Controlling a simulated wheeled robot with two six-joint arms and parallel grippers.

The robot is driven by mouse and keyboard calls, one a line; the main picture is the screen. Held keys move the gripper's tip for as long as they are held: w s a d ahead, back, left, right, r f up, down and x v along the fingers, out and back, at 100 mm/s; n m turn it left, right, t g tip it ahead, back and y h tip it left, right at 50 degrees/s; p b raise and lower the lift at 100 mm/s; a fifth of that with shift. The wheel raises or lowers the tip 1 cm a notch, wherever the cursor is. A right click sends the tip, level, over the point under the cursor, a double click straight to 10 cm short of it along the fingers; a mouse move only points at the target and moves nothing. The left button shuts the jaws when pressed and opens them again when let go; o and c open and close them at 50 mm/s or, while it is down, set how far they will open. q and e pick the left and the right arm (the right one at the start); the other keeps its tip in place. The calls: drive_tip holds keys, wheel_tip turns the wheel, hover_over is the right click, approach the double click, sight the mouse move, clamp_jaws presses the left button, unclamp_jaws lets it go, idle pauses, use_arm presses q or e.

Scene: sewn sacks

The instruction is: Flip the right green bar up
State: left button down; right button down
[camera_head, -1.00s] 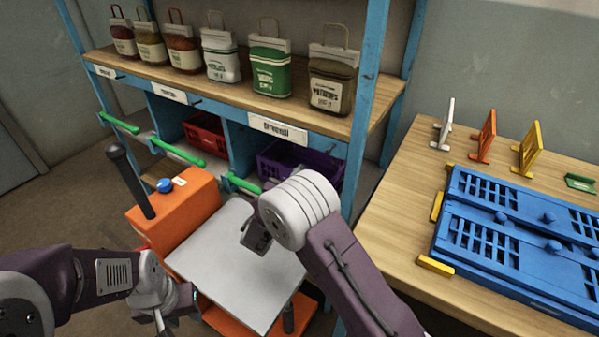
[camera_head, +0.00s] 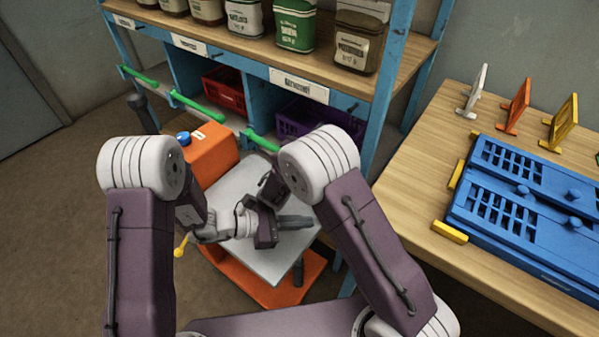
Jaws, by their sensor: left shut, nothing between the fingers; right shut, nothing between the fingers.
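The right green bar (camera_head: 261,141) lies low and slanting at the front of the compartment with the purple crate (camera_head: 296,122). Its right end is hidden behind my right arm. Two more green bars, the middle one (camera_head: 198,105) and the left one (camera_head: 138,76), slant in front of the other compartments. My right gripper (camera_head: 268,192) is shut and points down below the right bar, apart from it, partly hidden by its own wrist. My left gripper (camera_head: 308,222) is shut and empty, pointing right over the grey cart top, just below the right gripper.
An orange cart (camera_head: 213,152) with a grey top (camera_head: 237,183) stands before the blue shelf. A red crate (camera_head: 225,90) sits in the middle compartment. Sacks line the shelf top (camera_head: 270,60). A wooden table (camera_head: 411,180) with blue panels (camera_head: 520,207) stands right.

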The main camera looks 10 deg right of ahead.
use_arm(q)
drive_tip(key=w+n+t, duration=0.2)
drive_tip(key=w, duration=0.1)
drive_tip(key=w+f+n+t, duration=0.1)
drive_tip(key=w+t, duration=0.1)
drive_tip(key=w+a+f+n+t, duration=0.1)
drive_tip(key=w+n+t, duration=0.1)
drive_tip(key=w, duration=0.1)
drive_tip(key=shift+w+n, duration=0.3)
drive_tip(key=w+a+n+t, duration=0.1)
drive_tip(key=w+a+f+n+t+y, duration=0.1)
drive_tip(key=w, duration=0.1)
drive_tip(key=w+a+n+t+y, duration=0.1)
drive_tip(key=w+t, duration=0.1)
drive_tip(key=shift+w+a+f+n, duration=0.2)
drive_tip(key=shift+a+f+n, duration=0.15)
drive_tip(key=shift+f+n, duration=0.05)
drive_tip(key=x, duration=1)
drive_tip(key=shift+w, duration=0.1)
drive_tip(key=shift+r+n, duration=0.3)
drive_tip(key=shift+r, duration=0.45)
use_arm(e)
drive_tip(key=c, duration=0.7)
unclamp_jaws()
drive_tip(key=shift+s, duration=0.1)
